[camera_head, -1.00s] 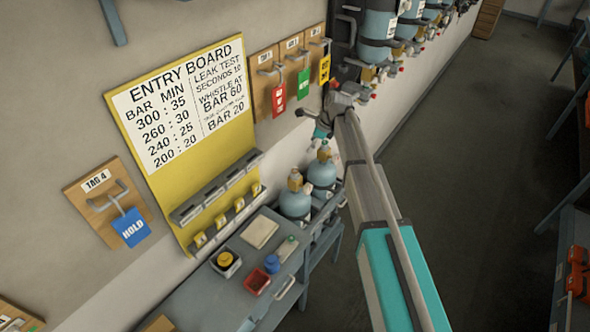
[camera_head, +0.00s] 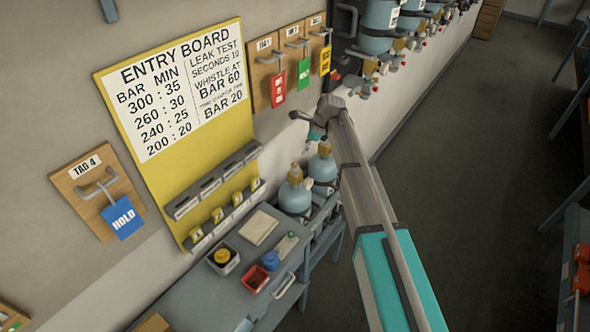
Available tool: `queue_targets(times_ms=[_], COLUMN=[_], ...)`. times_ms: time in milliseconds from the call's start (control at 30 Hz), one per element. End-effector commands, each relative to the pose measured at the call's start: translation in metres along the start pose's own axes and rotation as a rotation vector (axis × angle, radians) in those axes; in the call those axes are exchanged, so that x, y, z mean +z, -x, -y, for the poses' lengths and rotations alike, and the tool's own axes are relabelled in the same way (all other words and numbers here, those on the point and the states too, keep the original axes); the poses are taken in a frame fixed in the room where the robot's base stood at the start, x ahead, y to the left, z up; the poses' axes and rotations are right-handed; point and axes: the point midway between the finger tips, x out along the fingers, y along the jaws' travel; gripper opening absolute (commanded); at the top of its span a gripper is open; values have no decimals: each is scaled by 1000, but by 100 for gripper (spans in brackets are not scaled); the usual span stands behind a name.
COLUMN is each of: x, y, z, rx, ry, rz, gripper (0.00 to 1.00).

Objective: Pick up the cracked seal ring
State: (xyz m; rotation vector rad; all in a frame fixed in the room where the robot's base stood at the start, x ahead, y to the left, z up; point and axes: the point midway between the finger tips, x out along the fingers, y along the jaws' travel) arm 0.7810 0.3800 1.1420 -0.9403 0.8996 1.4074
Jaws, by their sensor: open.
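I cannot make out a cracked seal ring anywhere; anything that small is too fine to tell at this distance. My gripper (camera_head: 311,141) is small in the picture, at the end of my arm, in front of the wall below the hanging tags and above the blue cylinders. It is open, with nothing seen between its fingers. The grey bench (camera_head: 222,300) is below and left of it. On the bench are a small red tray (camera_head: 256,278), a blue round pot (camera_head: 271,260) and a grey box with a yellow round top (camera_head: 222,257).
A pale pad (camera_head: 258,227) lies on the bench. Two blue cylinders (camera_head: 296,195) stand at its far end. The yellow entry board (camera_head: 190,150) and a blue HOLD tag (camera_head: 123,217) are on the wall. The floor (camera_head: 460,200) at right is clear.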

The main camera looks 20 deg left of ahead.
Motion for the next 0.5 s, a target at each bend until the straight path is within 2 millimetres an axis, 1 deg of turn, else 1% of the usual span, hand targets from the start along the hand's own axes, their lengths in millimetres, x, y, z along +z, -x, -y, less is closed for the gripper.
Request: queue_targets(times_ms=[33, 200, 333, 500], x=[-1, -1, -1, 0], y=[-8, -22, -30, -34], z=[0, 0, 0, 0], rx=[0, 0, 0, 0], ry=[0, 0, 0, 0], rz=[0, 0, 0, 0], gripper=[78, 78, 78, 78])
